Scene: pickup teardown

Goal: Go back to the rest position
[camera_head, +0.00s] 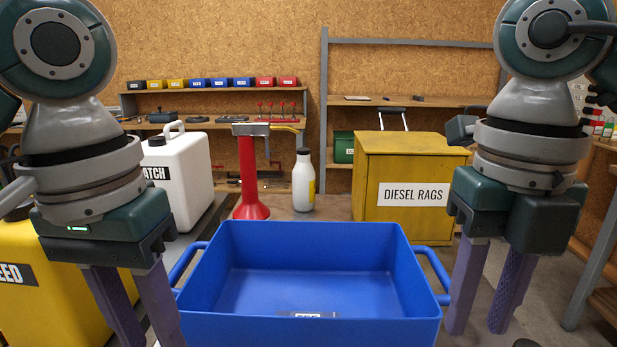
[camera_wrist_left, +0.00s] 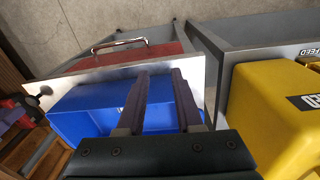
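My left gripper (camera_head: 150,335) hangs down at the left, with its two purple fingers apart and nothing seen between them. It also shows open in the left wrist view (camera_wrist_left: 160,72). My right gripper (camera_head: 477,328) hangs down at the right, just right of the blue tub, with its fingers apart and empty. The blue tub (camera_head: 313,232) with side handles stands between the two grippers. A small label lies at its near wall, and the visible inside looks empty. Neither gripper visibly touches the tub's handles.
A yellow "DIESEL RAGS" box (camera_head: 400,165) stands behind the tub. A white jug (camera_head: 185,170), a red stand (camera_head: 250,180) and a white bottle (camera_head: 303,182) are also behind. A yellow container (camera_head: 30,265) is at left. A metal shelf (camera_head: 590,235) stands at right.

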